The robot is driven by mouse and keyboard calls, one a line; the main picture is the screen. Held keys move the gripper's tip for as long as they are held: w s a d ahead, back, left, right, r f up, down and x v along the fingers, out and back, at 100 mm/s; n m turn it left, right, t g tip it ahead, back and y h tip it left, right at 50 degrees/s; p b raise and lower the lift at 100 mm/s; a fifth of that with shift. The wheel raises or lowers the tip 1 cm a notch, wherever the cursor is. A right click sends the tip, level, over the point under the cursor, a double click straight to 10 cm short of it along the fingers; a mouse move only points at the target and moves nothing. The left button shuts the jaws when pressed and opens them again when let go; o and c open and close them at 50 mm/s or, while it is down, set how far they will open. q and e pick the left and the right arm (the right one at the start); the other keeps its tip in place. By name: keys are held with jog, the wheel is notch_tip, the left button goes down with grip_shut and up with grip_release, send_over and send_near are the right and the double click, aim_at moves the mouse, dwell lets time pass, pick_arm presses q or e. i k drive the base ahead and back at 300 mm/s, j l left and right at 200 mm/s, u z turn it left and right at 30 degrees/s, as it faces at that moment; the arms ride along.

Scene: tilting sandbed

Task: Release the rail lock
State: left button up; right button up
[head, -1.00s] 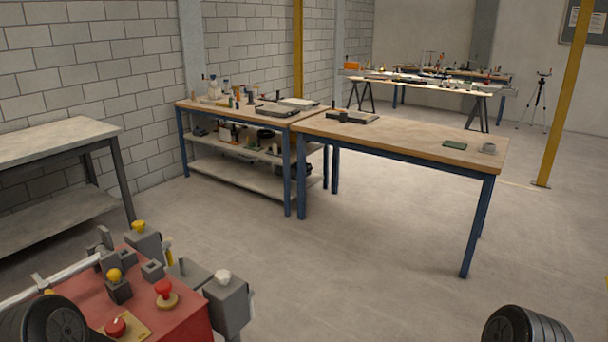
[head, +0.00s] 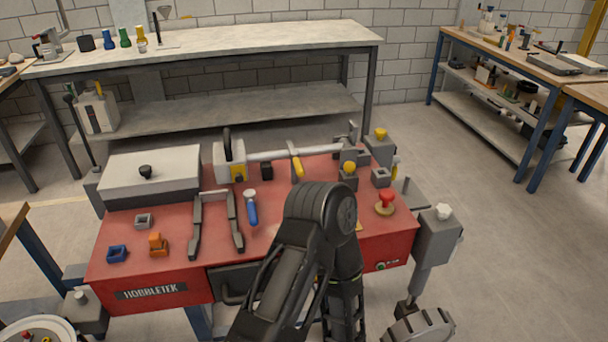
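A red machine bench (head: 175,225) labelled HOBBLETEK fills the middle of the view. A light grey rail (head: 268,156) runs along its back, with a white block (head: 228,162) at its left end and a grey bracket at its right. A yellow lever (head: 297,165) sits at the rail's middle. A yellow knob (head: 350,168) tops a grey block near the right end. I cannot tell which part is the rail lock. My dark arm, bent at its joint, rises from the bottom and hides part of the bench front. Neither gripper shows.
A red mushroom button (head: 385,198) stands at the bench's right. A blue-handled tool (head: 251,208), two dark grey bars and a grey lidded box (head: 150,172) lie on top. A grey workbench (head: 210,48) stands behind. Open floor lies to the right.

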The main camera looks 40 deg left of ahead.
aim_at(249, 195)
jog(key=u, duration=1.8)
